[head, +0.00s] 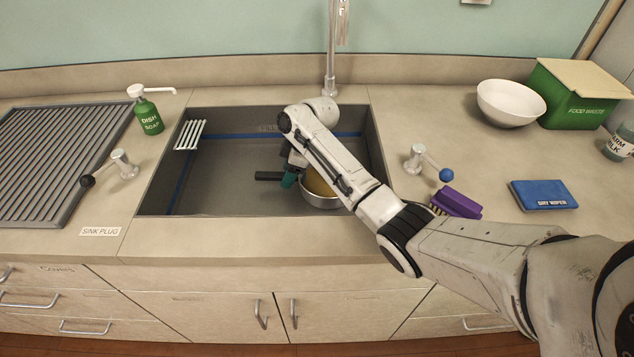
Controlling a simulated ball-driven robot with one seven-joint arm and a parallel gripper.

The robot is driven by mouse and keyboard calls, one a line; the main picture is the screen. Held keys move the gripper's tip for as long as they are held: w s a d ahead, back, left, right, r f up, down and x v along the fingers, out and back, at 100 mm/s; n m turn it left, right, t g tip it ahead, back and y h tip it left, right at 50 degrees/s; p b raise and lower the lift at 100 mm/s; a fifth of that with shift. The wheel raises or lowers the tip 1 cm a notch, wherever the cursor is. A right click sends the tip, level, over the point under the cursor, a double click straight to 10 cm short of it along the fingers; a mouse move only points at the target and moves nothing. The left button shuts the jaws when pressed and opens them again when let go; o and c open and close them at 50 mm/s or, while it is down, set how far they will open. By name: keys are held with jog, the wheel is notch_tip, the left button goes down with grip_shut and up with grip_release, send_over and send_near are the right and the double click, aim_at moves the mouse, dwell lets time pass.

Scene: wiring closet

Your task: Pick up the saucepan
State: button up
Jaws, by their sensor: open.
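The saucepan (321,202) sits low in the sink basin (225,185), near its right front part. Its metal side and a yellowish inside show below my arm, which hides part of it. A dark handle (268,176) points left from the pan. My gripper (289,180) reaches down into the sink at the handle, close to the pan's left side. It has teal fingers and is open. The arm blocks the view of the far finger, and I cannot tell whether the fingers touch the handle.
The faucet (331,60) rises behind the sink. Tap levers stand at the left (122,165) and right (418,160). The left basin floor is clear.

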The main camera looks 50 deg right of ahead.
grip_shut()
dwell(0.3)
jog(key=shift+r, duration=0.1)
